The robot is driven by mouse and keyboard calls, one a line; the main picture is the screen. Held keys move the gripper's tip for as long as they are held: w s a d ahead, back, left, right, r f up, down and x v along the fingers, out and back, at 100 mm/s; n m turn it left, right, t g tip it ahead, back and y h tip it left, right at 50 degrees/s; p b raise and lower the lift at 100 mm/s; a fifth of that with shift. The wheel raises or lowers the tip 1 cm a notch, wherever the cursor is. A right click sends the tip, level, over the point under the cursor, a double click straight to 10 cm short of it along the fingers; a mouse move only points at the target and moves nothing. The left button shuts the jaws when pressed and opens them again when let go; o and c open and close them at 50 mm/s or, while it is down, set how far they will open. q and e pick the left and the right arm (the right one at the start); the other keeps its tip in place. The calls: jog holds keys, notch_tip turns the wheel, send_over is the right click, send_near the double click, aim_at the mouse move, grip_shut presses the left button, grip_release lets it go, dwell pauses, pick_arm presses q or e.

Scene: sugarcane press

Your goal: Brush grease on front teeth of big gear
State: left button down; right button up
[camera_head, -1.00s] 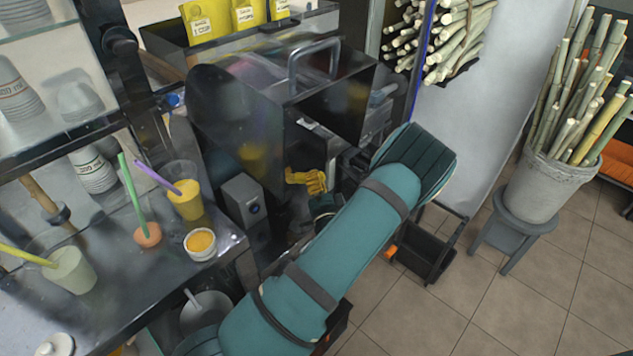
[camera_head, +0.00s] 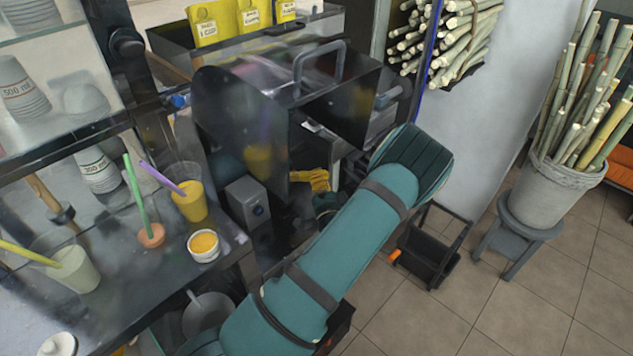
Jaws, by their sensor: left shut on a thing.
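The dark press (camera_head: 240,110) stands in the middle with its cover open on the right side. A yellow part with a ridged edge (camera_head: 312,180), apparently the big gear, shows low in that opening. My teal arm rises from the bottom and bends at the elbow beside the press. My left gripper (camera_head: 318,213) is small and dark, just below the yellow part and largely hidden by the arm. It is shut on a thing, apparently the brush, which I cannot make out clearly. Contact with the teeth cannot be told. My right gripper is out of view.
A dark counter (camera_head: 120,290) on the left holds cups with straws and a small white bowl of orange-yellow stuff (camera_head: 203,245). A black cart (camera_head: 430,250) and a cane bucket (camera_head: 545,190) on a stool stand right. Tiled floor between them is free.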

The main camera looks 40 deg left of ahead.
pick_arm(q)
jog(key=shift+w+d, duration=0.1)
jog(key=shift+w, duration=1.25)
jog(key=shift+r, duration=0.25)
jog(key=shift+b, duration=0.35)
jog(key=shift+s+a, duration=0.2)
jog(key=shift+s, duration=0.8)
jog(key=shift+s+a, duration=0.15)
jog(key=shift+s, duration=0.85)
